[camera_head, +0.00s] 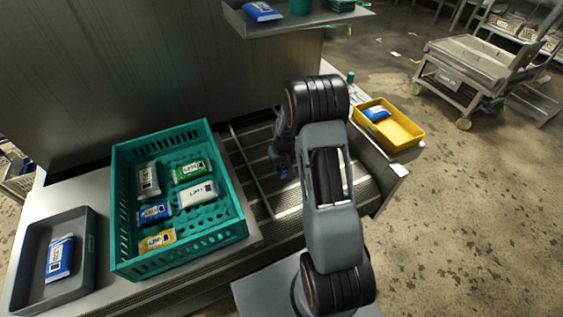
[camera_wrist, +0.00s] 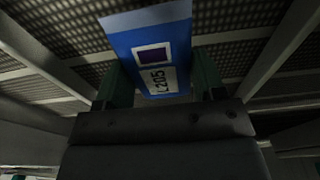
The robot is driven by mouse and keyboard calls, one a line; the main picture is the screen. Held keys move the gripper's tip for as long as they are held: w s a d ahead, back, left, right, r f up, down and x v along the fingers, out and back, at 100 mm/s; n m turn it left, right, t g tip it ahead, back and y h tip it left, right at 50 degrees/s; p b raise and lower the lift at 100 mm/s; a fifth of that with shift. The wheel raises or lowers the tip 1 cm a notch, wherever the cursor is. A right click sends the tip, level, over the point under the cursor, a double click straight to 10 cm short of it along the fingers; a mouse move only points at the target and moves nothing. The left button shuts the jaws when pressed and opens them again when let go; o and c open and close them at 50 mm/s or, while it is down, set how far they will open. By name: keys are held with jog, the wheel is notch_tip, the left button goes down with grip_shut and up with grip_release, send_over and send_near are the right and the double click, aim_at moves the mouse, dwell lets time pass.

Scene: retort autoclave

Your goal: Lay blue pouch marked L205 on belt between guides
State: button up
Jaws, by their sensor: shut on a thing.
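A blue pouch with a white label reading L205 and a dark square (camera_wrist: 152,58) is held in my gripper (camera_wrist: 160,88) in the wrist view. The fingers grip its two sides, and the dark gripper body hides its lower end. Behind it the perforated belt (camera_wrist: 75,18) shows between pale guide rails (camera_wrist: 38,45). In the head view my gripper (camera_head: 283,172) is over the belt area, right of the teal crate, and the pouch is mostly hidden by my arm. I cannot tell whether the pouch touches the belt.
The teal crate (camera_head: 118,190) holds several pouches. A grey tray (camera_head: 90,240) at the left holds a blue and white pouch (camera_head: 60,258). A yellow bin (camera_head: 405,140) with a blue pouch (camera_head: 377,113) stands at the right. A steel shelf (camera_head: 290,25) overhangs the back.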

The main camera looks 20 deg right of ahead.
aim_at(284, 166)
jog(key=shift+f+b, duration=0.5)
jog(key=shift+f, duration=0.1)
dwell(0.4)
jog(key=o, duration=1.1)
jog(key=shift+r, duration=0.15)
notch_tip(284, 166, up, 14)
jog(key=s, duration=0.1)
jog(key=shift+s+f+p, duration=0.2)
jog(key=shift+s+p, duration=0.1)
jog(key=shift+s, duration=0.05)
